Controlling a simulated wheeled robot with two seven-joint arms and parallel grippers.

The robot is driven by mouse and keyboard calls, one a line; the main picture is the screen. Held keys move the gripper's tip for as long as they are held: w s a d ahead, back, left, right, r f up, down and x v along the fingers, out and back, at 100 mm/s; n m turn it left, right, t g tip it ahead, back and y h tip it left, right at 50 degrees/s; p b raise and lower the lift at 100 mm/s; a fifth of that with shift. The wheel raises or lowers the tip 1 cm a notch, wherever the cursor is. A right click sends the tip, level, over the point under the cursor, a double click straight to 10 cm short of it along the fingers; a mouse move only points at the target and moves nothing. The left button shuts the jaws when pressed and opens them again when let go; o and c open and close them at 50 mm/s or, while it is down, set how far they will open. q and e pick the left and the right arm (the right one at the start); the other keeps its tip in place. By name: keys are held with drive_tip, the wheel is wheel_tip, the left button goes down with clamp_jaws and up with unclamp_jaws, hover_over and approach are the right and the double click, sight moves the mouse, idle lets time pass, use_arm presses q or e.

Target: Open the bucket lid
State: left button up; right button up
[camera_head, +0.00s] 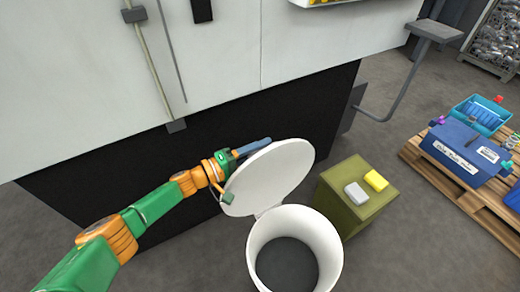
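The white bucket (255,247) stands on the floor at the bottom centre, its mouth open and its inside dark grey and empty-looking. Its round white lid (270,178) is raised and leans back to the upper left, joined to the rim at the rear. My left gripper (238,160) is at the lid's upper left edge, with a blue-grey finger along the back of the lid. The lid hides part of the gripper, so I cannot tell how far its fingers are apart or whether they hold the lid. My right gripper is not in view.
An olive box (345,212) beside the bucket carries a white block (356,193) and a yellow block (376,181). A white and black machine wall (200,60) stands behind. A wooden pallet (440,182) with blue containers is at right. Floor between is clear.

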use_arm(q)
drive_tip(key=shift+s+a, duration=0.1)
drive_tip(key=shift+a, duration=0.05)
drive_tip(key=p+v, duration=0.2)
drive_tip(key=v, duration=0.4)
drive_tip(key=shift+s+a, duration=0.3)
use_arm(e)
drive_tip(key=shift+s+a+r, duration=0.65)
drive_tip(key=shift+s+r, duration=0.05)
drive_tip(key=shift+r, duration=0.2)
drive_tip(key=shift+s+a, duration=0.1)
